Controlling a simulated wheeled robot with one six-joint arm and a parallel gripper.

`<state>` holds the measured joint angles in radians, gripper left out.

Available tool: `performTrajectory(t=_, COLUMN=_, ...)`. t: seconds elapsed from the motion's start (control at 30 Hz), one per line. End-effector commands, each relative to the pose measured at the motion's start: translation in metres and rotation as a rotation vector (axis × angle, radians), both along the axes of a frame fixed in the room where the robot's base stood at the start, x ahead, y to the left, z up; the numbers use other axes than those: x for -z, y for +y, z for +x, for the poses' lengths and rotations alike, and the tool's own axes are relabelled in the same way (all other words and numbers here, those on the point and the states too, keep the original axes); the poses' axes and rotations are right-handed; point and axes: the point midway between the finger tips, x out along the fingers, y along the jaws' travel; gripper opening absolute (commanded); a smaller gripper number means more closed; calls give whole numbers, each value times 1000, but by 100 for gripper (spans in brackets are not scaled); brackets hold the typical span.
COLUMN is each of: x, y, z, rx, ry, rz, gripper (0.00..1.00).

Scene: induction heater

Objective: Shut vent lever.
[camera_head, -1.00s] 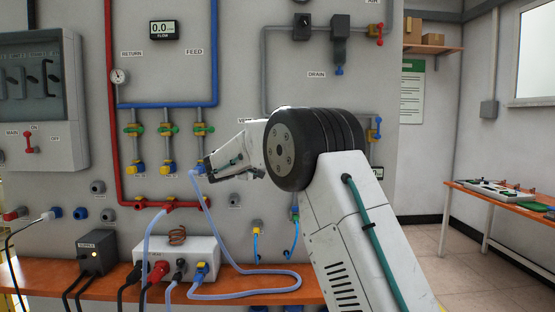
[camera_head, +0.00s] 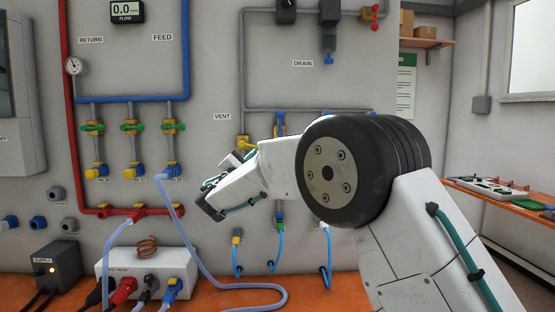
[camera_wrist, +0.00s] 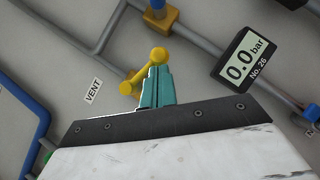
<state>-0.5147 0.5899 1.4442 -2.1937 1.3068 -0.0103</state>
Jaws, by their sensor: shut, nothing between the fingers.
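The vent lever (camera_head: 246,141) is a yellow handle on a grey pipe beside the VENT label (camera_head: 222,116); my arm partly hides it in the head view. In the wrist view the yellow lever (camera_wrist: 138,78) runs diagonally, from a round knob at upper right to an end at lower left. My gripper (camera_wrist: 157,70) shows there as teal fingers, shut and empty. Its fingertips overlap the lever's right side in the picture, just below the knob. I cannot tell whether they touch it.
A pressure display (camera_wrist: 245,58) reading 0.0 bar sits right of the fingers. Grey pipes (camera_head: 310,109) run along the wall around the lever. A pale hose (camera_head: 195,230) hangs to the left, and blue hoses (camera_head: 278,245) hang below. An orange bench (camera_head: 215,298) runs along the wall.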

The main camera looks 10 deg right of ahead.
Motion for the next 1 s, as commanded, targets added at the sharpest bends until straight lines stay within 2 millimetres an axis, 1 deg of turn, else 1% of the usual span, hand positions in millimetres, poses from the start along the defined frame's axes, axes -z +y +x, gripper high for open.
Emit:
performTrajectory(t=0.1, x=-3, y=6, z=-2, rx=-8, ry=-1, rz=3, gripper=0)
performTrajectory(t=0.2, x=-5, y=8, z=-3, rx=-12, ry=-1, rz=4, gripper=0)
performTrajectory(t=1.0, x=-6, y=10, z=-4, rx=-15, ry=0, rz=5, gripper=0)
